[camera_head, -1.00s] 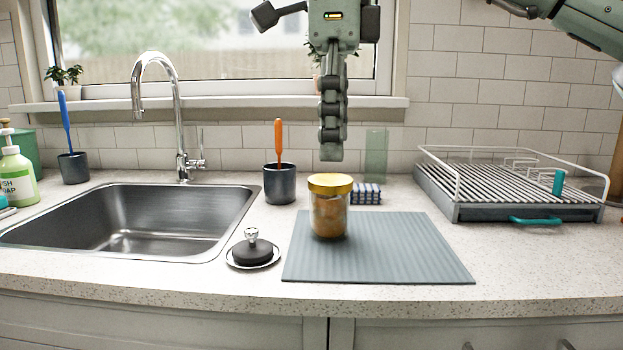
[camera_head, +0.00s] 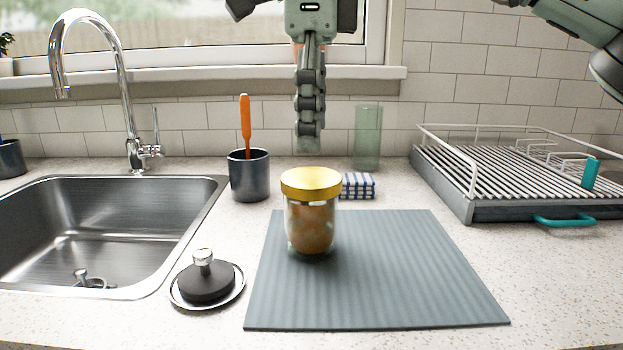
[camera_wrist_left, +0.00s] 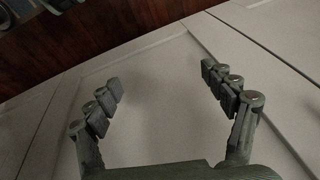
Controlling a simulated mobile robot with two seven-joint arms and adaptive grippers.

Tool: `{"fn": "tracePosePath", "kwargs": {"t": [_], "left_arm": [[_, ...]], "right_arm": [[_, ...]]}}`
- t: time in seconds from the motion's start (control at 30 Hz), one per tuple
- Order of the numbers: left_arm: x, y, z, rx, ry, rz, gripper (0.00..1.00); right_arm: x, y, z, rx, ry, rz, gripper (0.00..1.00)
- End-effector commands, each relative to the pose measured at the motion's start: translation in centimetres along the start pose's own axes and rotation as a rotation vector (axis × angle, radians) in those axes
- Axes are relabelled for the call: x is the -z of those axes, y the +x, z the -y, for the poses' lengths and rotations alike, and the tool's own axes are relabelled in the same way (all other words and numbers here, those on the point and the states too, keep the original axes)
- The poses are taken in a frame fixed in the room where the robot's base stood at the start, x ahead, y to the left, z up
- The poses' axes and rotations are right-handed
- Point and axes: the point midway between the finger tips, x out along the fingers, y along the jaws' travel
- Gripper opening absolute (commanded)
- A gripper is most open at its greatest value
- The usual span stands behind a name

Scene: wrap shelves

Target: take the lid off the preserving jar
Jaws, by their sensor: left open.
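The preserving jar (camera_head: 311,228) is clear glass with brownish contents and stands upright on the grey ribbed mat (camera_head: 400,290). Its yellow lid (camera_head: 311,184) sits on top. My right gripper (camera_head: 309,143) hangs fingers down above the jar in the head view, apart from the lid. I see its fingers edge-on, one hiding the other, so their opening does not show. My left gripper (camera_wrist_left: 163,88) is open and empty in the left wrist view, facing pale cabinet doors; it is outside the head view.
A sink (camera_head: 90,235) with a tap is at left. Behind the jar stand a dark cup (camera_head: 249,177) with an orange brush, a folded cloth (camera_head: 358,187) and a green glass (camera_head: 367,140). A dish rack (camera_head: 520,180) is at right.

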Motion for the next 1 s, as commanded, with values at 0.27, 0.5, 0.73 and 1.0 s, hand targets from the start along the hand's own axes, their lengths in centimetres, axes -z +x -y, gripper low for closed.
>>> {"fn": "tracePosePath", "kwargs": {"t": [0.27, 0.5, 0.73, 1.0], "left_arm": [[0.0, -0.1, 0.0, 0.001, 0.000, 0.000, 0.82], [0.1, -0.1, 0.0, 0.001, 0.000, 0.000, 0.82], [0.0, -0.1, 0.0, 0.001, 0.000, 0.000, 0.82], [0.0, -0.1, 0.0, 0.001, 0.000, 0.000, 0.82]], "right_arm": [[0.3, 4.0, 0.1, -0.002, 0.001, 0.000, 0.92], [0.2, 4.7, 0.1, 0.000, 0.001, 0.002, 0.92], [0.2, 4.7, 0.1, 0.000, 0.001, 0.001, 0.74], [0.2, 4.7, 0.1, 0.000, 0.001, 0.001, 0.57]]}}
